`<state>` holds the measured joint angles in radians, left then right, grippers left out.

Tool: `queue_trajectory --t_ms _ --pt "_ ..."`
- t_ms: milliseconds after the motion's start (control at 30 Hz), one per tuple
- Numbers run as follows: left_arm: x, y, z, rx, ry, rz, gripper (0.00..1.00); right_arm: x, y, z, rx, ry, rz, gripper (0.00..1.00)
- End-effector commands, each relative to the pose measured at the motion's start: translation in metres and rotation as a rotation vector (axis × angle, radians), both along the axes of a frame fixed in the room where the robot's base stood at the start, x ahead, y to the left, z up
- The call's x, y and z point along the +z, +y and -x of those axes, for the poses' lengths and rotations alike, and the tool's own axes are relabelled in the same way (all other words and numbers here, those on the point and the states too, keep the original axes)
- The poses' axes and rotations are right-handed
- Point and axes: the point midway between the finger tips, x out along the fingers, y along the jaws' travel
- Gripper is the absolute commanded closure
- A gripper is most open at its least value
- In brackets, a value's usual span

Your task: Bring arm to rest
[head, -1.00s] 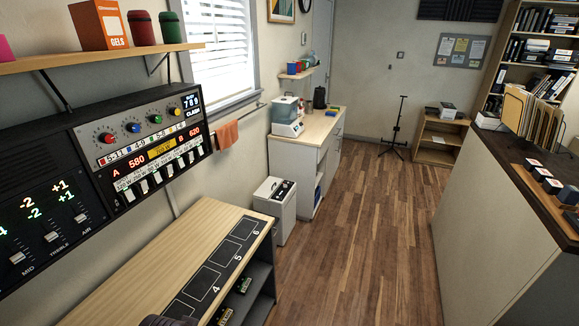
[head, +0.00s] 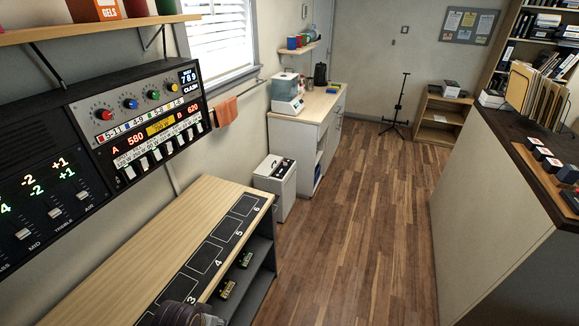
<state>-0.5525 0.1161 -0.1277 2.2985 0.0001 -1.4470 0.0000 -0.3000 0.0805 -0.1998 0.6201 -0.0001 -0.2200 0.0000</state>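Neither of my grippers shows in the head view. A dark, ribbed, rounded form is cut off by the bottom edge, in front of the wooden bench (head: 115,267) on the left. It may be part of my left arm, but I cannot tell. No fingers and no held thing are visible. My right arm is out of view.
A control panel (head: 105,150) with knobs and switches hangs above the bench, which has a numbered black strip (head: 208,258). A white bin (head: 275,188) stands beyond. A dark-topped counter (head: 490,195) is at right. The wood floor (head: 350,230) between is clear.

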Motion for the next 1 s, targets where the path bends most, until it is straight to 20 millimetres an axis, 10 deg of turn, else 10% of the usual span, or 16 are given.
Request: queue_trajectory --t_ms 1000 --pt "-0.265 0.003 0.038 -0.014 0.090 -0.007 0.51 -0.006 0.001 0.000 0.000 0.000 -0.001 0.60"
